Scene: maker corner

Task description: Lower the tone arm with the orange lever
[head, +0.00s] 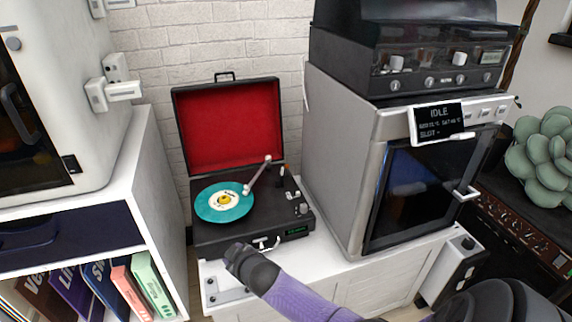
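The record player (218,236) is an open black case with a red-lined lid (230,125), standing on a white cabinet. A teal record (212,213) with a pale label and yellow centre lies on its platter. The silver tone arm (257,175) slants from the back right, its head end at the record's right edge; whether it touches the record I cannot tell. Small controls (297,208) sit on the right of the deck. I cannot clearly make out an orange lever. My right gripper (236,256) is in front of the case's front edge; its fingers are too unclear to judge. My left gripper is not in view.
A grey machine (340,150) with a dark glass door stands close on the right, with a black device (425,50) on top. A white shelf unit (140,180) with books is on the left.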

